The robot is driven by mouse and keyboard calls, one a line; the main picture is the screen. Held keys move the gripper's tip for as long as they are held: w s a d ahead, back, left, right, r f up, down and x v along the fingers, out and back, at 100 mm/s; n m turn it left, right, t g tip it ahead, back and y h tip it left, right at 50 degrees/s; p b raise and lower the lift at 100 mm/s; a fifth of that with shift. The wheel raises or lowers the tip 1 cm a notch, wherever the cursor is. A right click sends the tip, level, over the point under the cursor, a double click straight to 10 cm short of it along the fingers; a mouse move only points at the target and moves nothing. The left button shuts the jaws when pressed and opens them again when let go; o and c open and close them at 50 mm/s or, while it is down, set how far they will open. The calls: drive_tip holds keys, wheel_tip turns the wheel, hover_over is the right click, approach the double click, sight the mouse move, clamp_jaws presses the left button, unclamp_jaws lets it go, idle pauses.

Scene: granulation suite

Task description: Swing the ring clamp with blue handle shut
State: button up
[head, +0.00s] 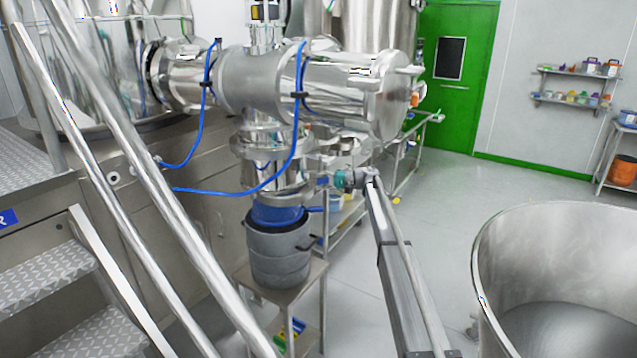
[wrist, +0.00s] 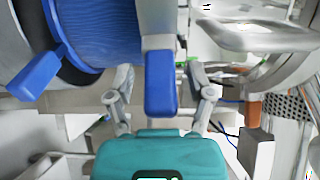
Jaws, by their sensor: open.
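The ring clamp (wrist: 97,32) shows in the wrist view at the upper left, around a blue sleeve-like part. Two blue lever ends show: one blue handle (wrist: 161,84) hangs in the middle of the view, and another blue end (wrist: 36,76) sticks out to the left, apart from it. In the head view the blue part (head: 278,214) sits under the steel outlet. My gripper (wrist: 161,76) is open, with one finger on each side of the middle handle; contact is not clear. In the head view my teal gripper (head: 325,181) is just right of the outlet.
A grey bucket (head: 279,262) stands on a small stand below the outlet. Blue hoses (head: 240,191) loop nearby. Steel stair rails (head: 150,190) are at the left. A large steel bowl (head: 540,230) stands at the lower right. The floor between is clear.

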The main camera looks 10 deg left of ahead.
drive_tip(key=v, duration=1.1)
